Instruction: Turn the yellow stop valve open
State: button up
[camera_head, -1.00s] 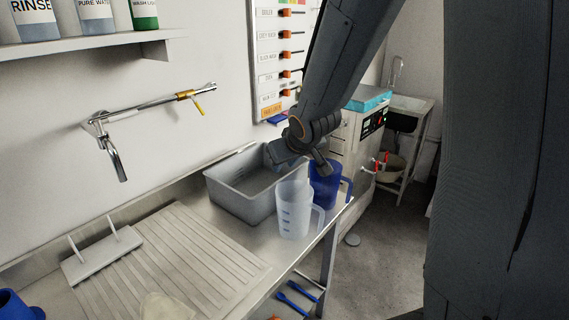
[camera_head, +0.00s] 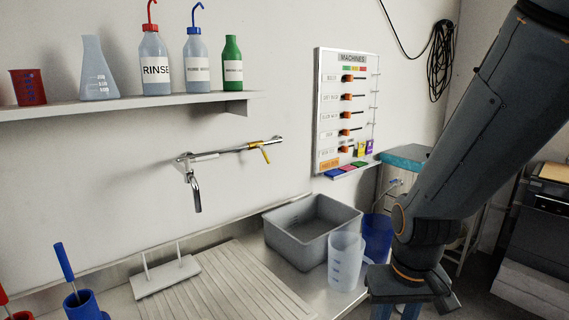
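The yellow stop valve (camera_head: 259,147) is a small yellow lever on the chrome wall pipe, at the pipe's right end near the wall flange. Its handle slants down to the right. The chrome tap (camera_head: 195,190) hangs at the pipe's left end, with no water visible at its spout. My gripper (camera_head: 412,306) is at the lower right, in front of the blue jug and well away from the valve. Its fingers point down and are partly cut off by the picture's lower edge, so its opening does not show clearly.
A grey basin (camera_head: 290,245), a clear jug (camera_head: 346,262) and a blue jug (camera_head: 378,236) stand on the counter below the valve. A shelf (camera_head: 130,104) with bottles is above. A machines board (camera_head: 345,110) hangs to the right. The wall before the valve is clear.

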aim_at(265, 154)
jog(key=z, duration=0.45)
jog(key=k, duration=0.95)
jog(key=z, duration=0.85)
jog(key=i, duration=1.5)
jog(key=u, duration=1.2)
jog(key=i, duration=0.5)
jog(key=u, duration=0.6)
